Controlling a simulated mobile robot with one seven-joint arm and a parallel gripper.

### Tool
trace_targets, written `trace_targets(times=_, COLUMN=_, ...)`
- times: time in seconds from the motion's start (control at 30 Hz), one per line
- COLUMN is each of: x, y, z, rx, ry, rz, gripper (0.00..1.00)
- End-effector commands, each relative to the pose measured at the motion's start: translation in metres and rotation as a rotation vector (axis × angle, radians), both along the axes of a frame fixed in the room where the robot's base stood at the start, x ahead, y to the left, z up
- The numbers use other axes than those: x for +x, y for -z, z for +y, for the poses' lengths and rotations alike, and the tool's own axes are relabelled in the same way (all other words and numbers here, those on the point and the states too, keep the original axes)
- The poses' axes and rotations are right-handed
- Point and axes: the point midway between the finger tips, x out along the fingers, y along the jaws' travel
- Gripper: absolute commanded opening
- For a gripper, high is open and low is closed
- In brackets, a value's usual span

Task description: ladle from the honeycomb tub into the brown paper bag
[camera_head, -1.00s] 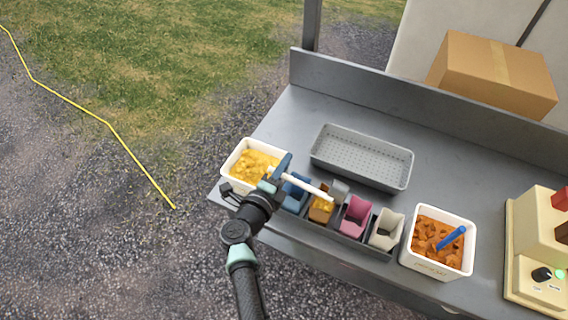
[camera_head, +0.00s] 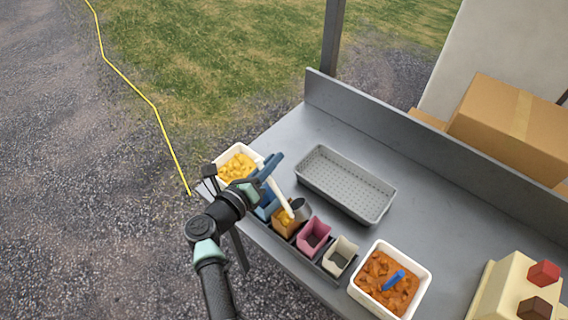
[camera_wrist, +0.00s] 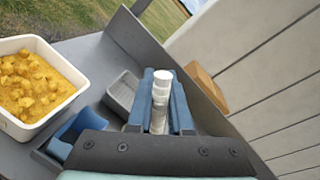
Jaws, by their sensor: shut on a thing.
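My gripper (camera_head: 268,168) is shut on the white handle of a ladle (camera_head: 278,194). The handle also shows upright between the blue fingers in the wrist view (camera_wrist: 160,100). The ladle's grey bowl (camera_head: 302,208) is at the brown paper bag (camera_head: 281,229), tipped by its upper right side. Yellow pieces show at the bag's mouth; I cannot tell whether they lie in the bag or are falling. Whether the bowl is empty is hidden. The white honeycomb tub (camera_head: 253,153), with yellow chunks, stands at the counter's left end, and at left in the wrist view (camera_wrist: 20,130).
The brown bag stands in a dark rack between a blue bag (camera_head: 266,208) and a pink bag (camera_head: 313,234), with a cream bag (camera_head: 341,252) beyond. A grey perforated tray (camera_head: 345,180) lies behind. A second white tub (camera_head: 424,272) holds orange-brown pieces and a blue handle. A cream machine (camera_head: 505,293) stands right.

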Motion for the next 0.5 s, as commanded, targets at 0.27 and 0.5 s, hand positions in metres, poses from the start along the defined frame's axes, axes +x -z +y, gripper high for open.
trace_targets(times=0.27, x=-0.019, y=-0.005, z=-0.025, rx=0.191, ry=0.004, rz=-0.137, gripper=0.0)
trace_targets(times=0.5, x=-0.041, y=-0.012, z=-0.055, rx=0.445, ry=0.005, rz=-0.324, gripper=0.0)
